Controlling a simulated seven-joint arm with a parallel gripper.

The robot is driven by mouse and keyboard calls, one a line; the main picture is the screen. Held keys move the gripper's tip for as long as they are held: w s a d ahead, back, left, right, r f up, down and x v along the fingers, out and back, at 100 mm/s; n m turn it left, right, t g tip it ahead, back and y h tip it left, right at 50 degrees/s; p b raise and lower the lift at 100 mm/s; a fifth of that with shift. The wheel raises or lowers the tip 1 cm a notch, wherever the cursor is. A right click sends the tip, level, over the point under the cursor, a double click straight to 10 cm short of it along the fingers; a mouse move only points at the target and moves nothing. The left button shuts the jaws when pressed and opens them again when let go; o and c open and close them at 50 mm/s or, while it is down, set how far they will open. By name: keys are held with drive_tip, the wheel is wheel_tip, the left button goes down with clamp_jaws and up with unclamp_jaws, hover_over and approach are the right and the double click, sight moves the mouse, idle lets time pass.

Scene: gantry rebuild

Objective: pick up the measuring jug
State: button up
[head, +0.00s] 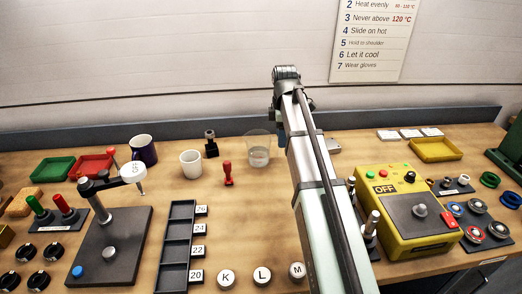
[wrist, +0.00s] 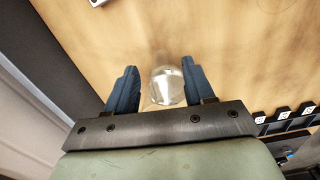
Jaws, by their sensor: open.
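The measuring jug (head: 259,150) is a clear, see-through vessel standing upright on the wooden bench, left of my arm in the head view. It seems to hold a little clear liquid. In the wrist view the jug (wrist: 166,86) shows from above between the two blue fingers of my gripper (wrist: 156,84). The gripper is open, and its right finger appears close to the jug; I cannot tell whether they touch. More space shows on the left finger's side.
A white cup (head: 190,163), a dark mug (head: 143,150), a red stamp (head: 228,174) and a small black stand (head: 211,145) are left of the jug. A yellow machine (head: 405,212) stands right of my arm. A black slotted rack (head: 176,245) lies in front. A back ledge (head: 60,147) borders the bench.

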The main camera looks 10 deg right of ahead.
sight(279, 154)
drive_tip(key=shift+a+f, duration=0.15)
drive_tip(key=shift+f, duration=1.15)
drive_tip(key=shift+a+f, duration=0.15)
drive_tip(key=shift+f, duration=1.15)
drive_tip(key=shift+c, duration=0.5)
clamp_jaws()
